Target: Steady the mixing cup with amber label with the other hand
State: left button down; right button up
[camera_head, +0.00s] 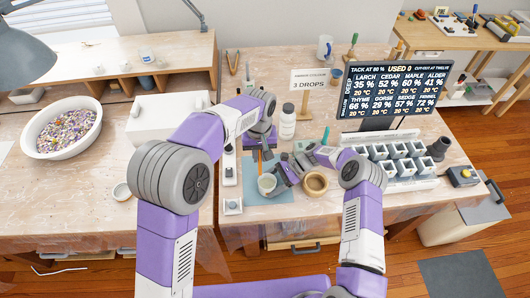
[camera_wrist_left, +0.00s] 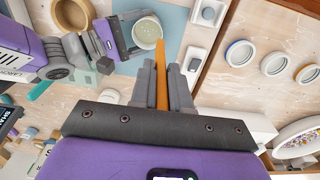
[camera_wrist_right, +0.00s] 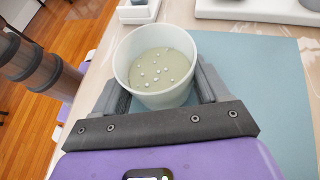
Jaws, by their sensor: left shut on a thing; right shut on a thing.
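The mixing cup (camera_head: 267,184) is a white cup standing on a blue mat (camera_head: 285,195). In the right wrist view the cup (camera_wrist_right: 158,95) holds pale greenish liquid with several small white dots on top. No amber label shows. My right gripper (camera_head: 279,180) is shut on the cup, one finger on each side of its wall. My left gripper (camera_head: 261,146) is shut on an orange stick (camera_wrist_left: 161,75), which points down toward the cup area. In the left wrist view the cup (camera_wrist_left: 147,33) is beyond the stick's tip, and the stick appears outside it.
A white bottle (camera_head: 287,122), a "3 drops" sign (camera_head: 310,79) and a dark display board (camera_head: 384,89) stand behind. Several grey-and-white moulds (camera_head: 400,152) sit at right. A bowl of coloured chips (camera_head: 62,127) is at left.

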pick_arm(q)
jog(key=shift+s+a+r, duration=0.4)
jog(key=shift+a, duration=0.35)
jog(key=shift+s+a+r, duration=0.35)
jog(key=shift+a+r, duration=0.1)
jog(key=shift+a, duration=0.25)
jog(key=shift+s+a+r, duration=0.4)
jog(key=shift+a, duration=0.35)
pick_arm(e)
jog(key=o, duration=1.2)
jog(key=shift+c, duration=0.2)
jog(key=shift+d, duration=0.1)
jog(key=v, duration=1.1)
jog(key=shift+w+d+r, duration=0.15)
jog(key=shift+d, duration=0.2)
